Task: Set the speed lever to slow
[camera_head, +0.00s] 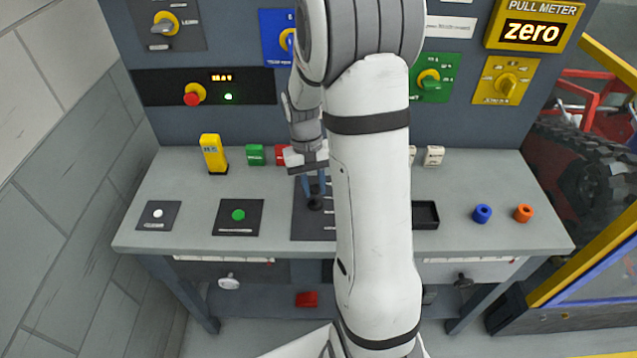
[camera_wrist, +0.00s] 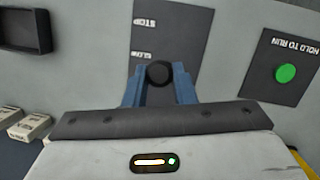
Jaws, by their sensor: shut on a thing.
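The speed lever's black knob (camera_wrist: 158,73) stands between the two blue fingers of my gripper (camera_wrist: 159,84) in the wrist view, and the fingers are shut on it. The lever's dark plate (camera_wrist: 174,27) carries the labels STOP and SLOW, seen upside down. The knob appears close beside the SLOW label; its exact notch is hidden under the knob and fingers. In the head view my gripper (camera_head: 314,186) points down at the lever plate (camera_head: 303,222) on the bench, and my arm covers the plate's right part.
A green button (camera_head: 238,215) marked HOLD TO RUN is left of the lever, with a white button (camera_head: 157,213) further left. A yellow box (camera_head: 213,153) stands behind. A black tray (camera_head: 426,215), blue ring (camera_head: 482,213) and orange ring (camera_head: 523,213) are right. The pull meter (camera_head: 533,28) reads zero.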

